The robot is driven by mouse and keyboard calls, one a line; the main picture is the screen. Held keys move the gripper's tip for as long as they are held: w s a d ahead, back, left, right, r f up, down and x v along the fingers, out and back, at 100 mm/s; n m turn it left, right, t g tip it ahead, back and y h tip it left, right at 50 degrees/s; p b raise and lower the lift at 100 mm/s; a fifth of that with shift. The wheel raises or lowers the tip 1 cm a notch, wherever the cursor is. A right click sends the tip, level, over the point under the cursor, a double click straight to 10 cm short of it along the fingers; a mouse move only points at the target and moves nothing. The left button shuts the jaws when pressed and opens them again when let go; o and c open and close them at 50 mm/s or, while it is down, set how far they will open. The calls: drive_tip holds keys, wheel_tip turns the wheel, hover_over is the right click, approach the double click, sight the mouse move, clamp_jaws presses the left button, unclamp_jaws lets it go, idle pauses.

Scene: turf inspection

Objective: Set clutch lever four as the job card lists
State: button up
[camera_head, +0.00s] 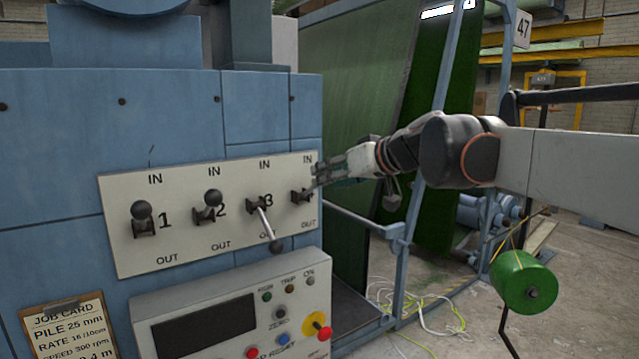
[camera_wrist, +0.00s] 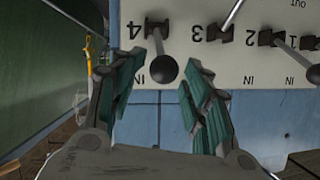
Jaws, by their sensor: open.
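Clutch lever four (camera_wrist: 163,69) shows in the wrist view as a dark ball knob on a short stem, leaning toward the IN mark. In the head view its dark mount (camera_head: 301,196) shows, but my gripper (camera_head: 322,174) hides most of the lever. In the wrist view my gripper (camera_wrist: 161,72) is open, with the knob between its two green-padded fingers and a gap on both sides. The job card (camera_head: 67,325) is at the lower left of the head view; it lists pile, rate and speed, and its lower part is cut off.
On the white lever plate (camera_head: 125,255), levers one (camera_head: 141,211) and two (camera_head: 213,198) have knobs raised; lever three (camera_head: 277,247) points down toward OUT. A control box (camera_head: 150,295) juts out below. A blue frame (camera_head: 398,232) and green turf sheet stand right of the plate.

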drive_tip(key=v, duration=0.7)
drive_tip(key=shift+s, duration=0.3)
drive_tip(key=shift+a+f, duration=0.15)
drive_tip(key=shift+f, duration=0.05)
drive_tip(key=s+d+f+m+g+h+b, duration=0.1)
drive_tip(key=s+f+b, duration=0.8)
drive_tip(key=f, duration=1.3)
drive_tip(key=s+d+f+m+g+h+b, duration=0.1)
drive_tip(key=s+d+f+m+h+b, duration=0.2)
drive_tip(key=f+b, duration=1.3)
drive_tip(key=s+d+f+m+g+h+b, duration=0.1)
drive_tip(key=s+d+f+h+b, duration=0.3)
drive_tip(key=f, duration=2.6)
drive_tip(key=s+d+b, duration=0.5)
drive_tip(key=s+b, duration=0.3)
drive_tip(key=s, duration=0.4)
drive_tip(key=shift+s+f+m+h, duration=0.25)
drive_tip(key=shift+m+h, duration=0.15)
drive_tip(key=shift+d, duration=0.15)
